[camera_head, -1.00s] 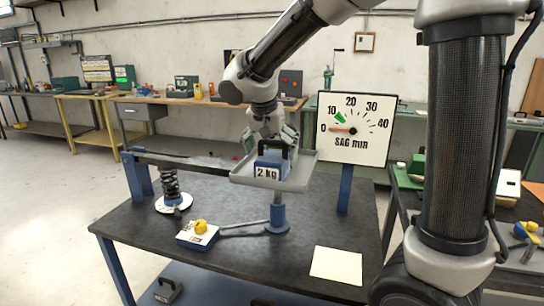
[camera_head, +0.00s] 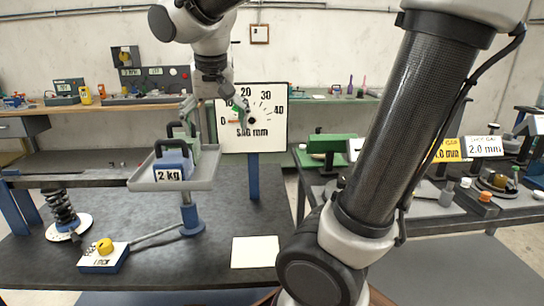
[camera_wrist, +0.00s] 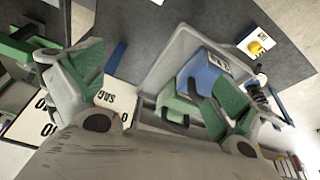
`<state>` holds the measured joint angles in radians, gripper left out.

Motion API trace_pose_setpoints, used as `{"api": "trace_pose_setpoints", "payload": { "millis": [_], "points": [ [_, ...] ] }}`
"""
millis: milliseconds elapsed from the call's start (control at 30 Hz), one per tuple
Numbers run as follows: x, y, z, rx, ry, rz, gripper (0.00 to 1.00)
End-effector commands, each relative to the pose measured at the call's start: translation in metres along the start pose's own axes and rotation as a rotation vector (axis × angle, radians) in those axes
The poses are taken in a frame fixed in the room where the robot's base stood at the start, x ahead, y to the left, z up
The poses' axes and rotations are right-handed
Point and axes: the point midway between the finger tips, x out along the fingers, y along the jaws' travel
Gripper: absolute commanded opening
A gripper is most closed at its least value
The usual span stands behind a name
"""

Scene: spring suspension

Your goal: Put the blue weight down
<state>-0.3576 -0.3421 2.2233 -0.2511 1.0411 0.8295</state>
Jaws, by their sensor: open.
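The blue weight (camera_head: 172,163), labelled 2 kg and with a dark handle, sits upright on the grey tray (camera_head: 200,184) of the spring rig. It also shows in the wrist view (camera_wrist: 199,72). A green block (camera_wrist: 177,108), apparently another weight, sits beside it on the tray, behind it in the head view. My gripper (camera_head: 238,106) is up to the right of the tray, in front of the dial (camera_head: 268,130). In the wrist view my gripper (camera_wrist: 160,95) has its green-padded fingers wide apart, with nothing held. The dial's pointer is partly hidden.
The rig table carries a coil spring (camera_head: 62,210), a small box with a yellow knob (camera_head: 104,254) and a pale sheet (camera_head: 255,251). At the right, another table holds a green case (camera_head: 328,143) and yellow and white 2.0 mm signs. The table front is mostly clear.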

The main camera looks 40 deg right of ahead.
Motion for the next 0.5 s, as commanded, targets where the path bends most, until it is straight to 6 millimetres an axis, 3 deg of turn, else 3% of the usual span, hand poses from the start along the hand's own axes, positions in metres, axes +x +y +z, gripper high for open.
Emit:
{"api": "trace_pose_setpoints", "payload": {
  "millis": [33,100,200,333,500],
  "points": [
    [-0.001,0.030,0.016,-0.031,0.000,-0.022,1.00],
    [0.002,0.061,0.041,-0.102,0.000,-0.053,1.00],
    [0.008,0.091,0.075,-0.196,0.016,-0.092,1.00],
    [0.016,0.112,0.107,-0.285,0.042,-0.122,1.00],
    [0.021,0.120,0.122,-0.337,0.060,-0.136,1.00]
  ]
}}
